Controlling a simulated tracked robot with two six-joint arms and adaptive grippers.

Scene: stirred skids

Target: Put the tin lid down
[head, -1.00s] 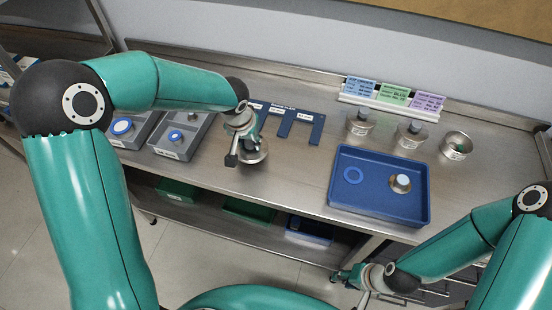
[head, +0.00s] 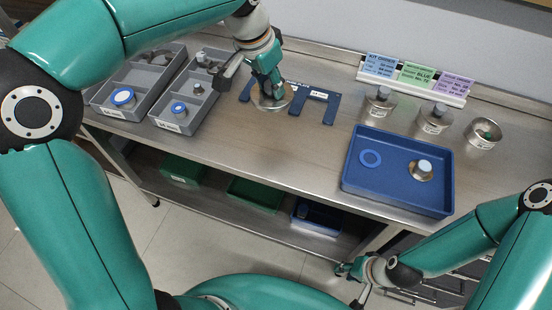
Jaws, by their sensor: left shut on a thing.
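The tin lid (head: 284,102) is a round silver disc. My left gripper (head: 268,90) is shut on it from above, over the blue slotted plates at the back of the steel table. I cannot tell whether the lid touches the surface. An open tin (head: 484,134) with something green inside stands at the right. Two lidded tins (head: 380,106) (head: 434,120) stand to its left. My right gripper (head: 350,270) is low in front of the table, far from the tins; its finger opening is too small to read.
A blue tray (head: 394,190) holds a blue ring (head: 370,158) and a small silver piece (head: 422,169). Grey divided bins (head: 196,88) stand at the left. Coloured cards (head: 414,76) stand behind the tins. The table's middle front (head: 290,145) is clear.

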